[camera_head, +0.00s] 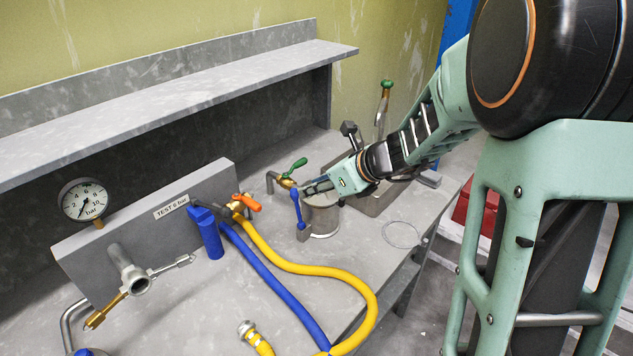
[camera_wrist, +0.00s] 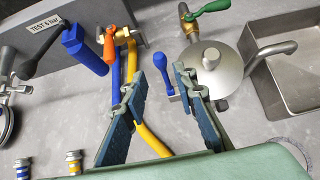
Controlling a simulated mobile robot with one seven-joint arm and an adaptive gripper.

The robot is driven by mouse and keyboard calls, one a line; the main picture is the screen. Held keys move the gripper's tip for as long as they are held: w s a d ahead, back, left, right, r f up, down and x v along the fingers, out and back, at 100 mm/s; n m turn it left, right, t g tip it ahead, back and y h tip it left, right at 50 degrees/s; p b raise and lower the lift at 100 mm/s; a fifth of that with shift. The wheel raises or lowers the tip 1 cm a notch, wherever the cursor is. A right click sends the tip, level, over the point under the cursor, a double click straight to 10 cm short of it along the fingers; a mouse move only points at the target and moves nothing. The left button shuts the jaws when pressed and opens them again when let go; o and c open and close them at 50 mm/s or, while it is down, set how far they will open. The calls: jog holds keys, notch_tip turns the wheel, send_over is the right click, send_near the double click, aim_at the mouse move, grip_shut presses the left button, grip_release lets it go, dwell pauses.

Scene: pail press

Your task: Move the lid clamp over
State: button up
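The lid clamp shows as a small blue lever (camera_head: 297,208) on a grey block at the front left side of the metal pail (camera_head: 324,220). In the wrist view the blue lever (camera_wrist: 161,67) stands beside the round grey lid (camera_wrist: 224,68) with its knob. My gripper (camera_head: 311,187) is at the top of the pail, close to the lever. In the wrist view my gripper (camera_wrist: 157,80) is open, with its blue-padded fingers on either side of the lever's line of sight. I cannot tell whether either finger touches it.
A green-handled tap (camera_head: 294,169) stands behind the pail, and a sink (camera_head: 378,198) lies to its right. A panel with a gauge (camera_head: 84,201), a larger blue handle (camera_head: 210,236) and an orange valve (camera_head: 246,202) is left. Yellow (camera_head: 350,278) and blue hoses cross the bench.

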aim_at(297, 193)
jog(key=b+x, duration=0.3)
jog(key=x, duration=0.4)
jog(key=shift+s+f, duration=0.15)
jog(key=shift+f, duration=0.05)
jog(key=shift+w, duration=0.2)
jog(key=shift+c, duration=0.4)
jog(key=shift+r, duration=0.1)
jog(key=c, duration=0.6)
jog(key=shift+s, duration=0.1)
jog(key=shift+o, duration=0.2)
jog(key=shift+s+d+b, duration=0.3)
jog(key=shift+s+d, duration=0.7)
jog(key=shift+d, duration=0.1)
jog(key=shift+s+d+f+b, duration=0.15)
jog(key=shift+s+d+b, duration=0.15)
jog(key=shift+s+d, duration=0.25)
jog(key=shift+s+d+f+b, duration=0.2)
jog(key=shift+s+d+b, duration=0.05)
jog(key=shift+s+d, duration=0.3)
